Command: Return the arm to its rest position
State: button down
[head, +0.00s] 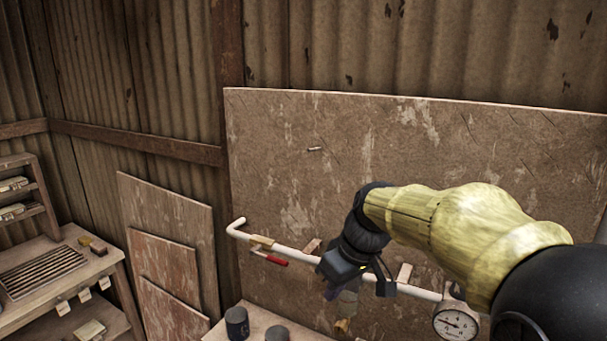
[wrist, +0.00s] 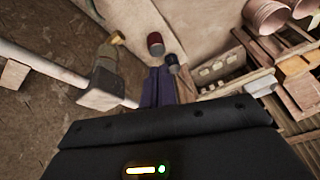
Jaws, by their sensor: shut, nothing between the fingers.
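My arm reaches in from the right in the head view, with a yellow worn sleeve and black joints. My gripper (head: 345,300) points down in front of a large board, close to a white pipe. Its fingers also show in the wrist view (wrist: 159,78), dark, side by side and shut with nothing between them. The arm is extended out over the pipe area. A small yellowish piece (head: 342,326) shows just below the fingers; I cannot tell whether they touch it.
The white pipe (head: 300,256) carries a red-handled valve (head: 275,261) and a pressure gauge (head: 455,324). Dark cylinders (head: 237,322) stand on a low bench at the bottom. A workbench with a slatted rack (head: 42,272) is at left. Panels (head: 165,225) lean on the wall.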

jog(key=s+d+f+m+h, duration=0.1)
jog(key=s+d+f+m, duration=0.3)
jog(key=s+f, duration=0.2)
jog(key=s+d+f+m+h, duration=0.2)
jog(key=s+d+f, duration=0.3)
jog(key=f, duration=0.6)
jog(key=shift+s+d+m, duration=0.25)
jog(key=shift+s+m, duration=0.55)
jog(key=shift+m, duration=0.1)
jog(key=shift+w, duration=0.15)
jog(key=shift+s+a, duration=0.2)
jog(key=shift+a, duration=0.2)
